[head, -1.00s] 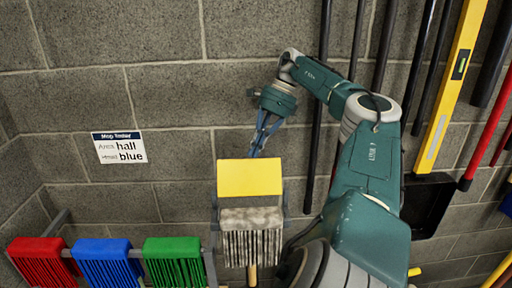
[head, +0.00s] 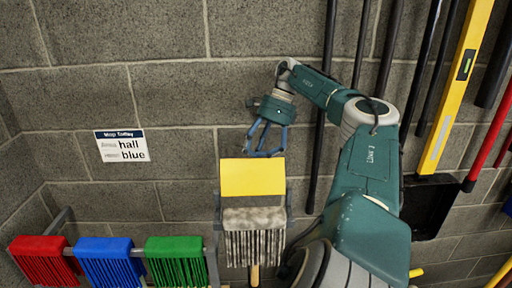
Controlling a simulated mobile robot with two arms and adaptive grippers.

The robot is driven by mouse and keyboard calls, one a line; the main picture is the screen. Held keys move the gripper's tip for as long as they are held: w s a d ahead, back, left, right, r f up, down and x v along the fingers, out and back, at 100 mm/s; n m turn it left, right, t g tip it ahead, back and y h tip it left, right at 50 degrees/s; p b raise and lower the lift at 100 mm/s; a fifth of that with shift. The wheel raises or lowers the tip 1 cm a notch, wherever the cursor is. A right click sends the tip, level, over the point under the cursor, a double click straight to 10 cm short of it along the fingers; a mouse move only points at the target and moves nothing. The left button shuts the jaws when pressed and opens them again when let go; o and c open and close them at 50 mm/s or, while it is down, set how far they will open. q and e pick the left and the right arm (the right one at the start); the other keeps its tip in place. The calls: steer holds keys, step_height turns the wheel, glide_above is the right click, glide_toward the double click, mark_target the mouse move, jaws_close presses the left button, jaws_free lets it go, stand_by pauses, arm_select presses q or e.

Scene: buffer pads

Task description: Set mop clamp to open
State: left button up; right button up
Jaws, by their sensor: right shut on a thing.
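The mop clamp shows a yellow plate (head: 252,177) at its top. Below the plate hangs a grey, worn mop head (head: 254,222) with pale strands, between two grey side arms. A wooden handle (head: 254,275) shows under the strands. My right gripper (head: 264,154) comes down from above, with its blue fingers at the plate's top edge. It is shut on the yellow plate; the fingertips are partly hidden there, so the exact contact is unclear. My left gripper is not in view.
Red (head: 44,258), blue (head: 109,261) and green (head: 176,260) mop heads hang on a rail at lower left. A sign (head: 121,146) on the block wall reads "hall" and "blue". Dark poles, a yellow level (head: 456,85) and a black dustpan (head: 429,205) are at right.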

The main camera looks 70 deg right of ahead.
steer(key=shift+s+r, duration=0.1)
steer(key=shift+v, duration=3.65)
